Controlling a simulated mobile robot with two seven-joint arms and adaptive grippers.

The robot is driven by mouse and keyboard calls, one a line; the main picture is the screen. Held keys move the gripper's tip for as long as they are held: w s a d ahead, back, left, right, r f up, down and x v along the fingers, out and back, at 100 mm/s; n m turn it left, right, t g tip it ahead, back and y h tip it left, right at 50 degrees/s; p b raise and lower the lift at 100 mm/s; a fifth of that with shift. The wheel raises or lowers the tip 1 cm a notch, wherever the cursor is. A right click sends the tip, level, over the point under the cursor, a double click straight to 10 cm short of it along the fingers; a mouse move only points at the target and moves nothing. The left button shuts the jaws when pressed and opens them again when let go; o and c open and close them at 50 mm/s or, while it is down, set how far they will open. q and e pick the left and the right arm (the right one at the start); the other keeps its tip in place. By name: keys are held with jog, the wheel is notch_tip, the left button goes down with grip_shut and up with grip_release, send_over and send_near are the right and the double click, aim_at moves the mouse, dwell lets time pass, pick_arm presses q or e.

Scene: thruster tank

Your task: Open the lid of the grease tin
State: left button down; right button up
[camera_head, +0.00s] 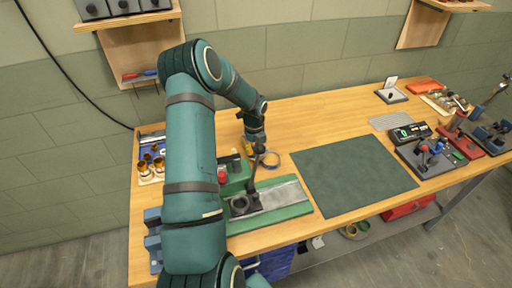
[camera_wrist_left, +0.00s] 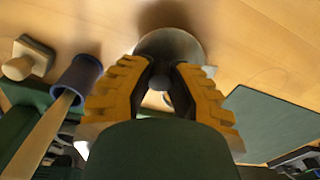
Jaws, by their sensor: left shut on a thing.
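The grease tin shows in the left wrist view as a round grey metal disc (camera_wrist_left: 180,46), its lid, with a dark rounded knob (camera_wrist_left: 162,83) in the middle. My left gripper (camera_wrist_left: 162,88) has yellow ribbed fingers, which close on this knob from both sides. In the head view my left gripper (camera_head: 250,148) points down at the back left of the bench, beside a small round rimmed thing (camera_head: 269,160), seemingly the tin. The arm and fingers partly hide it. I cannot tell whether the lid is seated or raised. My right gripper is not in view.
A green fixture with a metal plate (camera_head: 280,197) stands just in front of the gripper. A dark mat (camera_head: 352,173) lies to the right. A wooden-handled tool with a blue head (camera_wrist_left: 76,80) is close at left in the wrist view. Bare wood lies behind.

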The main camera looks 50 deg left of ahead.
pick_arm(q)
jog(key=shift+a+m, duration=0.25)
jog(key=shift+m, duration=0.15)
jog(key=c, duration=0.8)
grip_release()
jog(key=shift+c, duration=0.2)
notch_tip(320, 180, up, 12)
jog(key=shift+w+d+f, duration=0.1)
dwell(0.3)
